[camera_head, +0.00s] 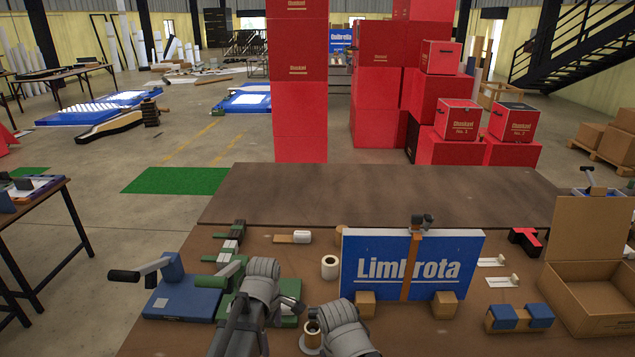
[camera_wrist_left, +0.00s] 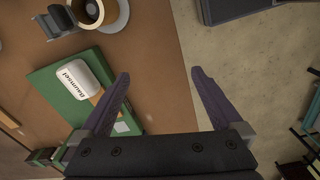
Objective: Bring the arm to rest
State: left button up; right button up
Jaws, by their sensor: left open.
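My left gripper (camera_wrist_left: 160,73) shows in the left wrist view with its two dark fingers wide apart and nothing between them. It is above the front edge of the brown worktable (camera_wrist_left: 165,100), with concrete floor on the other side. In the head view, grey parts of my arm (camera_head: 262,278) show at the bottom middle, over the worktable (camera_head: 200,245); the fingertips are not clear there. My right gripper cannot be made out.
A green board (camera_wrist_left: 60,100) with a white block (camera_wrist_left: 85,75) lies beside the left finger. A blue Limbrota panel (camera_head: 380,270) stands on the table. A blue base with a lever (camera_head: 182,298) is left; an open cardboard box (camera_head: 595,320) is right.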

pick_arm(q)
jog(key=s+a+m, duration=0.5)
jog(key=s+m, duration=0.2)
jog(key=m, duration=0.8)
jog(key=s+d+m+y, duration=0.1)
jog(key=s+d+m, duration=0.3)
jog(key=d, duration=0.6)
jog(key=shift+s+d, duration=0.35)
jog(key=shift+s, duration=0.5)
